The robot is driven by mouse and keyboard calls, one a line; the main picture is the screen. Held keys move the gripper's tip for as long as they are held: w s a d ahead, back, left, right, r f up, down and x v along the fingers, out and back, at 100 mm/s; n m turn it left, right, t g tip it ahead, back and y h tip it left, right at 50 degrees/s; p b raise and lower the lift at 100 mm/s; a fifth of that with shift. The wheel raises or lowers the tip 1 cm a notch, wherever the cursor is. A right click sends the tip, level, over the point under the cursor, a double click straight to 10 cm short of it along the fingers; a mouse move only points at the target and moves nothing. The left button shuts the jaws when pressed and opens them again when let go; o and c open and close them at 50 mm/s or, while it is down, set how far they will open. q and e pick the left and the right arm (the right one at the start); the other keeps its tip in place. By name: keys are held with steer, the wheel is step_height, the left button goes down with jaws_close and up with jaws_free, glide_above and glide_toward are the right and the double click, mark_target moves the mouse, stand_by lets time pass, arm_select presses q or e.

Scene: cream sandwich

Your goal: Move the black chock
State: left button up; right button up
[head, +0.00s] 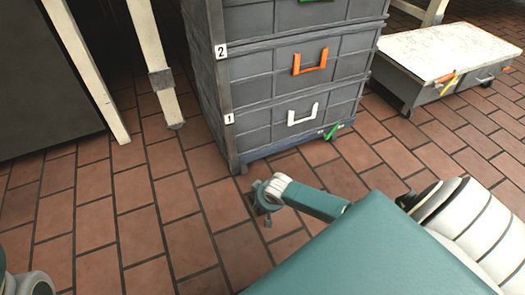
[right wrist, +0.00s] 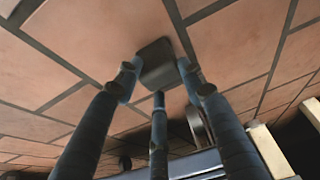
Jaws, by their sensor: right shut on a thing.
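The black chock (right wrist: 156,64) is a small dark block with a squared face. In the right wrist view it sits between the fingertips of my right gripper (right wrist: 160,78), which is shut on it. The brick floor fills the view around it; I cannot tell whether the chock touches the floor. In the head view my right gripper (head: 266,198) is low over the floor, in front of the drawer cabinet's near corner. The chock cannot be clearly made out there. My left gripper is not in view.
A grey drawer cabinet (head: 268,100) with labels 1 and 2 stands just behind my right gripper. A low wheeled unit with a white top (head: 440,50) is at the right. Pale legs (head: 150,50) stand at the left. The brick floor (head: 120,210) at the left is clear.

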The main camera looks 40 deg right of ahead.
stand_by(0.3)
steer(key=o, duration=1.3)
steer(key=shift+s+r, duration=0.1)
steer(key=shift+s, duration=0.05)
steer(key=v, duration=1.1)
steer(key=shift+s+r, duration=0.15)
steer(key=shift+r, duration=0.2)
